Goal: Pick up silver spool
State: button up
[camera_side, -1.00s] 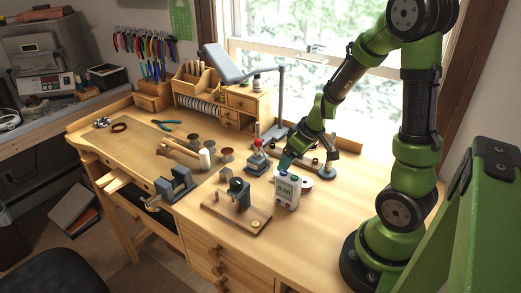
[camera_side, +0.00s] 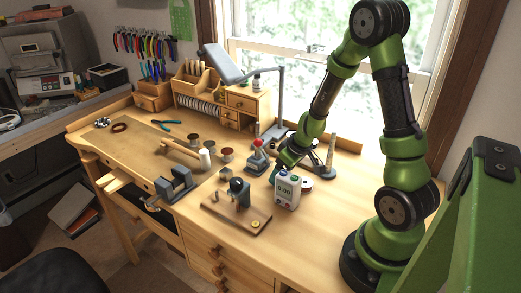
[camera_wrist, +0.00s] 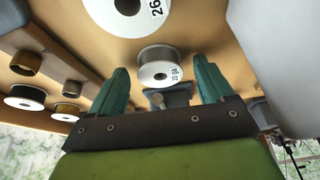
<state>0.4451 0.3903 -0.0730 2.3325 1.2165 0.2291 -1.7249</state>
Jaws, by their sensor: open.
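A small spool (camera_wrist: 157,66) with a silver-grey winding and a white end face marked 20 shows in the wrist view. It lies between the lines of my two teal fingers, apparently a little beyond their tips. My gripper (camera_wrist: 163,70) is open, with a finger on each side of the spool and no clear contact. In the side view my gripper (camera_side: 275,177) is low over the bench, just behind and left of the white meter (camera_side: 287,190). The spool cannot be made out there.
A larger white spool marked 26 (camera_wrist: 128,12) is close by in the wrist view. A blue-grey stand (camera_wrist: 172,97) is below the small spool in that picture. A red-topped device (camera_side: 258,158) and a wooden-based tool (camera_side: 237,208) stand nearby. The bench's front right is clear.

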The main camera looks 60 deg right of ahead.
jog(key=c, duration=1.1)
jog(key=shift+r, duration=0.2)
